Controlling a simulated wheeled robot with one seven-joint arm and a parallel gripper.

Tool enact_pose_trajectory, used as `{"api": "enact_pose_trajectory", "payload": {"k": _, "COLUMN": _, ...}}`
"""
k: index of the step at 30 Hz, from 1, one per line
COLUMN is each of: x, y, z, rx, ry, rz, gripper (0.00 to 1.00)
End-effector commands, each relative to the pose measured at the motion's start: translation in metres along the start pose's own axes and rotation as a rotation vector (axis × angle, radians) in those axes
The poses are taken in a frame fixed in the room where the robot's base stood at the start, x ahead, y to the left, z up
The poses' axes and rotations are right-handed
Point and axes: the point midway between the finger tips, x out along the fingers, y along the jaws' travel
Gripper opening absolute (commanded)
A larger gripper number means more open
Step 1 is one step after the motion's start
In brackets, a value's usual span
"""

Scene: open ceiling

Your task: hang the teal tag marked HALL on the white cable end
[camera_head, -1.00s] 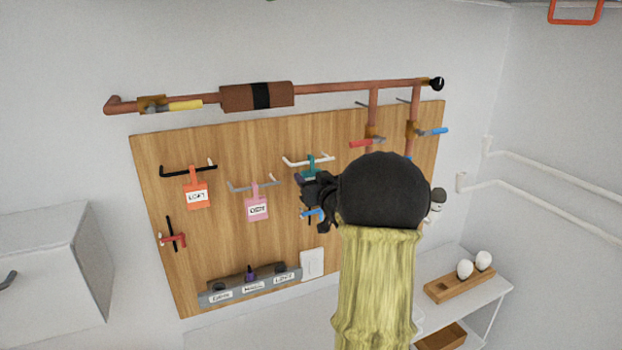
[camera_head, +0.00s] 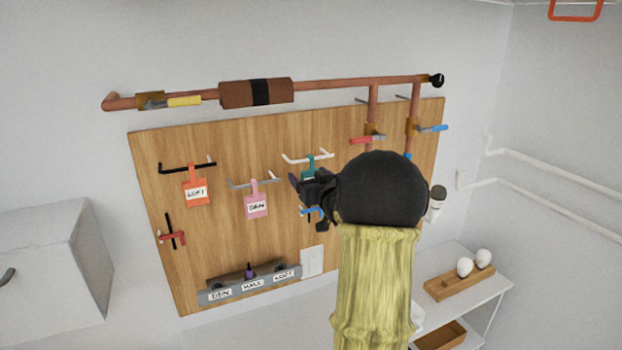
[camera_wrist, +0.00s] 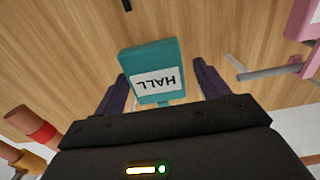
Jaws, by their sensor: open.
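The teal HALL tag (camera_head: 308,175) hangs below the white cable end (camera_head: 307,159), with its strap at the white piece. My gripper covers much of it in the head view. In the wrist view the tag (camera_wrist: 152,72) shows its white HALL label upside down. It sits between the two dark fingers of my gripper (camera_wrist: 158,85), with a gap on each side. My gripper (camera_head: 297,188) is open around or just in front of the tag. The wrist view does not show the strap's contact with the cable end.
An orange LOFT tag (camera_head: 196,192) hangs on the black piece and a pink DEN tag (camera_head: 256,205) on the grey one, to the left. A grey labelled holder (camera_head: 250,283) is low on the wooden board (camera_head: 225,240). A copper pipe (camera_head: 335,86) runs above.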

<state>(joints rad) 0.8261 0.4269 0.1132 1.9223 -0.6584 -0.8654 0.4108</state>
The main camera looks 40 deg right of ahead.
Motion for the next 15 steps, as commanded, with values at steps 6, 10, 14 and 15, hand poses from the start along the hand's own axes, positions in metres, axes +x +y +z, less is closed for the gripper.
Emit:
{"api": "enact_pose_trajectory", "payload": {"k": 6, "x": -0.01, "y": 0.001, "z": 0.002, "rx": -0.001, "ry": 0.0, "rz": 0.001, "gripper": 0.74}}
{"api": "enact_pose_trajectory", "payload": {"k": 10, "x": -0.028, "y": -0.001, "z": 0.003, "rx": -0.002, "ry": 0.002, "rz": 0.0, "gripper": 0.74}}
{"api": "enact_pose_trajectory", "payload": {"k": 14, "x": -0.051, "y": -0.001, "z": 0.003, "rx": -0.003, "ry": 0.001, "rz": -0.001, "gripper": 0.74}}
{"api": "enact_pose_trajectory", "payload": {"k": 15, "x": -0.058, "y": -0.001, "z": 0.003, "rx": -0.002, "ry": 0.001, "rz": 0.0, "gripper": 0.74}}
